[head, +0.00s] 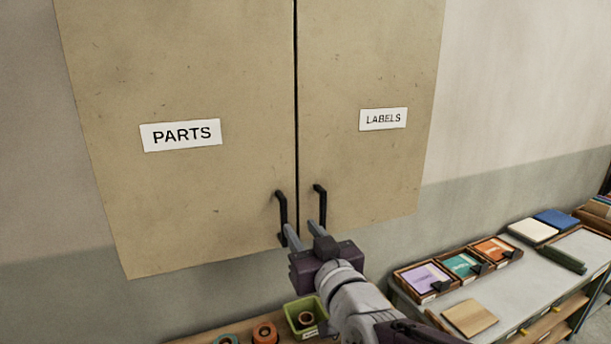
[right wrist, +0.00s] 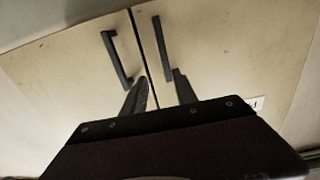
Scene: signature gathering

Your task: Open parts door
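The tan parts door (head: 190,210), with a white PARTS sign (head: 181,135), is shut at the left of the wall cabinet. Its black bar handle (head: 282,212) is at its lower right edge; it also shows in the right wrist view (right wrist: 115,58). My right gripper (head: 304,230) is open and empty below the handles. Its fingers straddle the seam between the doors in the right wrist view (right wrist: 159,84). The left finger is close to the parts handle's lower end; whether it touches cannot be told. My left gripper is out of view.
The shut labels door (head: 370,180) is on the right, its black handle (head: 320,203) close beside my right finger. Below right, a counter (head: 545,268) bears trays, books and a wooden board (head: 470,318). A green bin (head: 304,322) stands below the cabinet.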

